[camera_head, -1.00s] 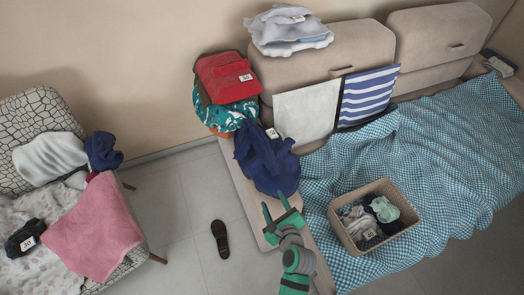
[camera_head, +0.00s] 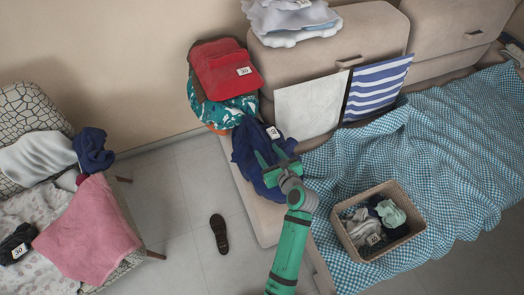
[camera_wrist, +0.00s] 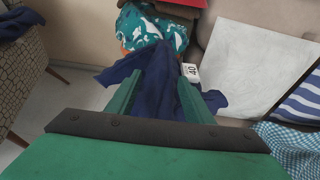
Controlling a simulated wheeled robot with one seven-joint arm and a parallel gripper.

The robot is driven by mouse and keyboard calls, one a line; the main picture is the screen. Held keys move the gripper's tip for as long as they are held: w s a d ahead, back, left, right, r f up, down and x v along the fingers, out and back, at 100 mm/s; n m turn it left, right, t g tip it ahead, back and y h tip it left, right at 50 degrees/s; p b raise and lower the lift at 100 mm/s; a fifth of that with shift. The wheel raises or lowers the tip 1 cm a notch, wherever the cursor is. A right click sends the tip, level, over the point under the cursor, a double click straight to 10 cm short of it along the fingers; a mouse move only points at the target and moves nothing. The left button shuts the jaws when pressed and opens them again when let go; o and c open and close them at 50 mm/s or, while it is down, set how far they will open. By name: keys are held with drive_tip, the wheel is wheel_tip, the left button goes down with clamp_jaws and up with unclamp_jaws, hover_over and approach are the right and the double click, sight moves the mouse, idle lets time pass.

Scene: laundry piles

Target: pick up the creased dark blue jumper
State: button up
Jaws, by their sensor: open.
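The creased dark blue jumper (camera_head: 246,150) lies in a heap on the sofa's left end, with a white tag (camera_head: 273,132) on it. My gripper (camera_head: 272,160) is over the jumper's lower part and hides some of it. In the wrist view the jumper (camera_wrist: 157,88) shows between and beyond the two green fingers of my gripper (camera_wrist: 155,95). The fingers are apart, with cloth between them. I cannot tell whether they touch it. The tag (camera_wrist: 190,72) reads 40 there.
A red garment (camera_head: 222,66) and a teal patterned one (camera_head: 225,112) are stacked behind the jumper. A wicker basket (camera_head: 378,250) with clothes stands on the checked blanket (camera_head: 450,150). A chair at left holds a pink cloth (camera_head: 85,235) and another dark blue garment (camera_head: 92,150). A dark shoe (camera_head: 219,234) lies on the floor.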

sight(263, 142)
drive_tip(key=x, duration=0.8)
drive_tip(key=shift+w+d, duration=0.2)
drive_tip(key=shift+d, duration=0.2)
drive_tip(key=shift+r, duration=0.1)
clamp_jaws()
